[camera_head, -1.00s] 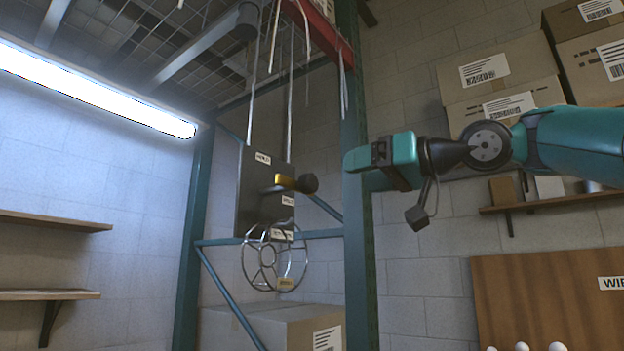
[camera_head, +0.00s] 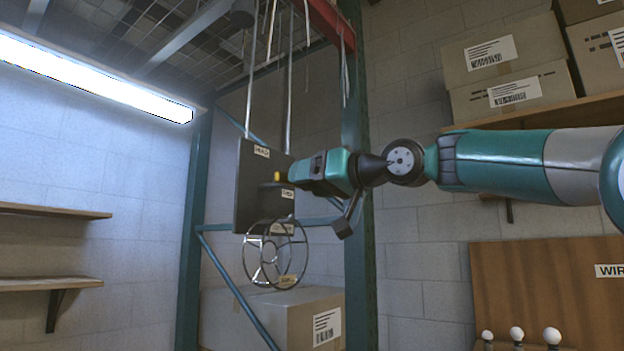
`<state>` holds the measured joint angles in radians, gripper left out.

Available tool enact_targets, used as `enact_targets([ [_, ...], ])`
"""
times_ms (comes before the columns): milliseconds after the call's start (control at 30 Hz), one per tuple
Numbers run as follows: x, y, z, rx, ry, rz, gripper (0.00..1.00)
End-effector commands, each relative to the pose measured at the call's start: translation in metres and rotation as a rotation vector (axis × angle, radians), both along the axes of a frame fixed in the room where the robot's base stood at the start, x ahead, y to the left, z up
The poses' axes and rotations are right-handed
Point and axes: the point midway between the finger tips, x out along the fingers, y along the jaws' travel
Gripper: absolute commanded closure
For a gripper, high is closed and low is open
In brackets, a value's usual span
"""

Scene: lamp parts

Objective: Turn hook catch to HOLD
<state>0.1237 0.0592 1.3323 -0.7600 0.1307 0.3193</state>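The hook catch is a yellow-marked lever (camera_head: 278,178) on a dark upright panel (camera_head: 249,205). The panel carries small white labels, one at its top (camera_head: 262,152) and others lower down, too small to read surely. My gripper (camera_head: 294,177) points left at the panel, its tip at the lever and overlapping it in view. The lever's dark knob is hidden behind the gripper. I cannot see the fingers well enough to tell whether they are open or shut on the knob. A wire wheel (camera_head: 275,258) hangs at the panel's lower edge.
A teal post (camera_head: 358,240) stands right behind my wrist, and teal braces cross below. Cords (camera_head: 290,90) run up from the panel to the ceiling grid. A cardboard box (camera_head: 270,312) sits below. Shelves with boxes (camera_head: 505,70) are at the right, empty shelves (camera_head: 45,284) at the left.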

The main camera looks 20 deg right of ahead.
Motion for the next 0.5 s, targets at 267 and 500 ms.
enact_targets([
  [267, -0.0002, -0.0003, 0.0002, 0.000, 0.000, 0.000, 0.82],
  [500, -0.0002, -0.0006, -0.0009, -0.026, -0.020, -0.001, 0.82],
])
